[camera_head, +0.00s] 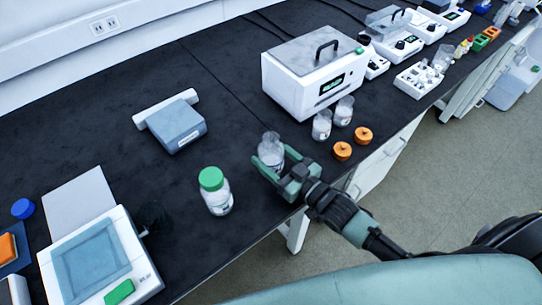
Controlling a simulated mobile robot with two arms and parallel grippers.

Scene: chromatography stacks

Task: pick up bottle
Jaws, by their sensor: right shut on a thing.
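A clear bottle (270,148) with pale contents stands at the front edge of the black bench. My right gripper (271,168) comes in from the lower right and is shut on this bottle, with its fingers around the lower body. The bottle looks upright; I cannot tell whether its base touches the bench. A second bottle with a green cap (214,191) stands upright to the left, apart from the gripper. My left gripper is not in view.
A white lidded box device (310,85) stands behind, with two clear jars (322,125) and two orange caps (342,151) to the right of the held bottle. A balance (98,268) stands at the lower left. A grey-blue device (178,126) sits further back. The bench middle (215,140) is clear.

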